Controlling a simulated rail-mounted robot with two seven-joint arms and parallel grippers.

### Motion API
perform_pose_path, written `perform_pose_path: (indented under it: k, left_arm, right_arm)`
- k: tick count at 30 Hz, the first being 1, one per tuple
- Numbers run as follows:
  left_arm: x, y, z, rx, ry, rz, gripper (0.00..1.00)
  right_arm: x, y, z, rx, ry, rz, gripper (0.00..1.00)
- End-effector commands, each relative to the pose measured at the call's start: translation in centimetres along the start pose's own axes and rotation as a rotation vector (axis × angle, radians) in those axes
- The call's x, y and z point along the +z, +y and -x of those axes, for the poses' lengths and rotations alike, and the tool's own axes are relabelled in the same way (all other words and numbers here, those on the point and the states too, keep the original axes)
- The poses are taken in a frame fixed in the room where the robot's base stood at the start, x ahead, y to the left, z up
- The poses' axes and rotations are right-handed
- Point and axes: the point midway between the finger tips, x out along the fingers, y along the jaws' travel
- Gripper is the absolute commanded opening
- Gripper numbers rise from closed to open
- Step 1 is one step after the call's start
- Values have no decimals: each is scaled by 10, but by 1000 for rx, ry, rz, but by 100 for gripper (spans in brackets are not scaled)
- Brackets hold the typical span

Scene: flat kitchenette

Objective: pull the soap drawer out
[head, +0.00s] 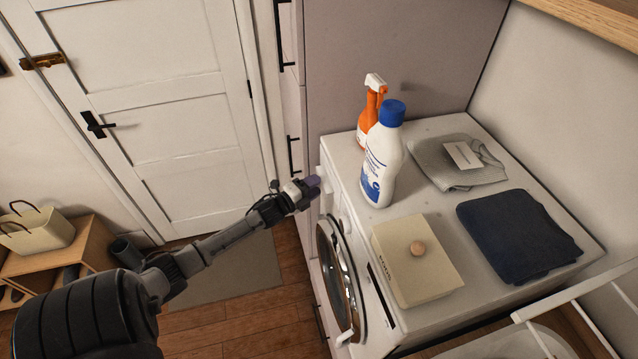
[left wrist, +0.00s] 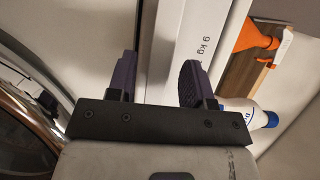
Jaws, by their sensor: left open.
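The white washing machine (head: 420,135) stands against the wall, its front facing left in the head view. The soap drawer (head: 326,172) is at the far upper end of that front, largely hidden by my gripper in the head view. My left gripper (head: 314,183) is right at it, with its dark purple fingers toward the front. In the left wrist view the two fingers of my gripper (left wrist: 157,64) are apart, with a white edge (left wrist: 172,50) between them. I cannot tell whether they touch it. My right gripper is not in view.
A white detergent bottle (head: 382,160), an orange spray bottle (head: 366,120), a beige box (head: 415,260), a grey cloth (head: 440,160) and a navy cloth (head: 515,235) are on the machine top. The round door (head: 340,280) is below my gripper. The floor mat (head: 235,270) is clear.

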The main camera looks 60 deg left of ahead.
Motion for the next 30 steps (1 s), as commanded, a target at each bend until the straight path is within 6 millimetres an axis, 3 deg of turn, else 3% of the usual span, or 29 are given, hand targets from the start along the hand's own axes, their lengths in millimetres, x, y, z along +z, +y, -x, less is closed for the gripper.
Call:
perform_pose_path:
  k: [7, 19, 30]
  left_arm:
    - [0, 0, -19, 0, 0, 1, 47]
    - [0, 0, -22, 1, 0, 1, 47]
    - [0, 1, -22, 2, 0, 1, 12]
  right_arm:
    - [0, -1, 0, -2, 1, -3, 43]
    - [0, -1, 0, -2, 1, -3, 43]
    - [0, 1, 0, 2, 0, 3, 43]
